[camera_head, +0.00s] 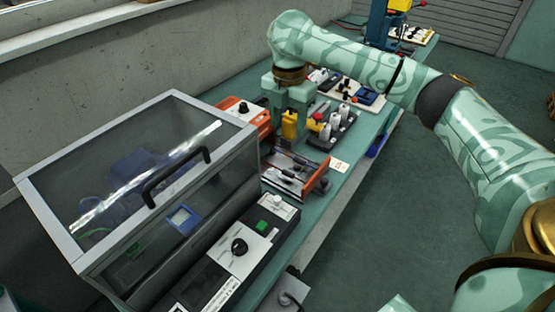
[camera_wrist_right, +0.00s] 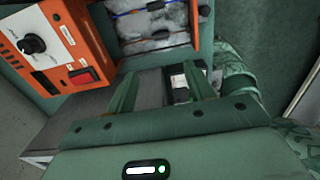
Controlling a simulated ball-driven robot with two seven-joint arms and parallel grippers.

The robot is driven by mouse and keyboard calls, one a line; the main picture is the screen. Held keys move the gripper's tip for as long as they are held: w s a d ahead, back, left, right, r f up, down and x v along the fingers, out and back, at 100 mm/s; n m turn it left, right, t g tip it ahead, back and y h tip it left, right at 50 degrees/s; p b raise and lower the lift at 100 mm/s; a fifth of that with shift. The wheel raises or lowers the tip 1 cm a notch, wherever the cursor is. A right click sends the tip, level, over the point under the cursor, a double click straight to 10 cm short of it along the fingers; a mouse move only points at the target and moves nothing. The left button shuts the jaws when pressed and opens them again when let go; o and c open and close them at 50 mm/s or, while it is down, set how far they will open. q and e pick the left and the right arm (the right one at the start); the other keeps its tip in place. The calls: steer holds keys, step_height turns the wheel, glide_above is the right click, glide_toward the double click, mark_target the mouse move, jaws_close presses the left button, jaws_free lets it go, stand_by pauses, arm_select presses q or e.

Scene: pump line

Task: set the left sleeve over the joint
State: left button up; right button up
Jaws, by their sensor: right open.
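In the wrist view, an orange-sided fixture (camera_wrist_right: 205,18) at the top holds wires with blue and orange sections across a pale, mottled bed. The wires are small there, and I cannot tell which section is the left sleeve or where the joint lies. In the head view, an orange-walled fixture (camera_head: 312,184) with dark rods sits mid-bench. My right gripper (camera_head: 289,130) is above the bench behind that fixture. Its two fingers (camera_wrist_right: 161,82) are apart in the wrist view, with no part seen held between them. My left gripper is not in view.
An orange unit with a black knob (camera_head: 243,108) stands beside my right gripper and fills the wrist view's left (camera_wrist_right: 57,52). A clear-lidded case (camera_head: 140,170) and a control panel (camera_head: 238,250) occupy the near bench.

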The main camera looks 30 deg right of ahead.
mark_target(287, 173)
arm_select(q)
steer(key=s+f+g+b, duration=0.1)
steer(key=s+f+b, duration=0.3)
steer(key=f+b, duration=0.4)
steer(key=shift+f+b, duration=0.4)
steer(key=shift+b, duration=0.2)
arm_select(e)
steer(key=f, duration=1.5)
steer(key=shift+s+f, duration=0.25)
steer(key=shift+f, duration=0.15)
